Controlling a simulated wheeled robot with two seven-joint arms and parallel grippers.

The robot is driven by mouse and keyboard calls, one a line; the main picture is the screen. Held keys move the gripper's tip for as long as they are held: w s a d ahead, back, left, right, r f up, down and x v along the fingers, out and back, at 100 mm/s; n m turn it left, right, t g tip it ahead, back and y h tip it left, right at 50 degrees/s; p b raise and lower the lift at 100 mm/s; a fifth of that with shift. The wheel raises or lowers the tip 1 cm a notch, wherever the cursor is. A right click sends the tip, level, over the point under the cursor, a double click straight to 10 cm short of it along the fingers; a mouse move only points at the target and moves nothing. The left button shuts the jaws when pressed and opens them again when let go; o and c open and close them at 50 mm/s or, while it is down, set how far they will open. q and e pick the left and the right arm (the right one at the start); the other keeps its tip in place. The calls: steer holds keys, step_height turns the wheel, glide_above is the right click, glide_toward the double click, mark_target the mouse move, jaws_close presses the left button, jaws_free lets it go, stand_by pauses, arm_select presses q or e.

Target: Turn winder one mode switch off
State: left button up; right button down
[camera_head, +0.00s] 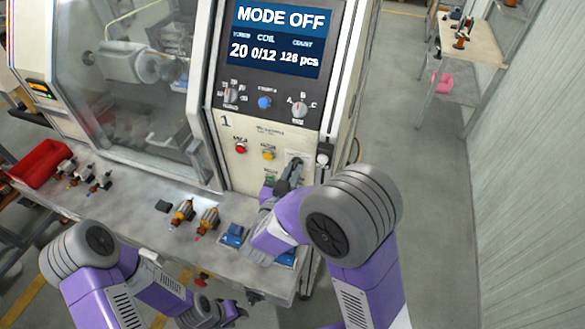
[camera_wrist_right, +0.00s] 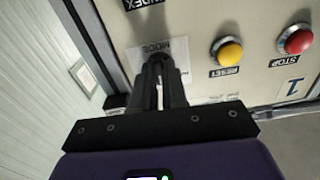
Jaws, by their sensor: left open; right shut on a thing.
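The mode switch (camera_wrist_right: 156,62) is a dark knob on a white plate labelled MODE, low on the front panel. My right gripper (camera_head: 292,172) is at this switch; its dark fingers also show in the right wrist view (camera_wrist_right: 159,85), shut around the knob and hiding much of it. My left gripper (camera_head: 240,308) is open, low by the front edge of the bench, away from the panel and partly hidden by its own arm.
A yellow reset button (camera_wrist_right: 229,52) and red stop button (camera_wrist_right: 296,40) sit beside the mode switch. Armatures (camera_head: 207,222) and blue items (camera_head: 232,236) lie on the bench (camera_head: 150,190). A red bin (camera_head: 40,163) stands at left. The aisle (camera_head: 425,200) on the right is clear.

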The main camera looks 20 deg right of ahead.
stand_by(0.4)
steer(key=c, duration=1.2)
jaws_free()
steer(key=shift+o, duration=0.2)
steer(key=b+v, duration=0.1)
steer(key=v, duration=0.6)
steer(key=shift+s+a, duration=0.2)
steer(key=shift+s, duration=0.05)
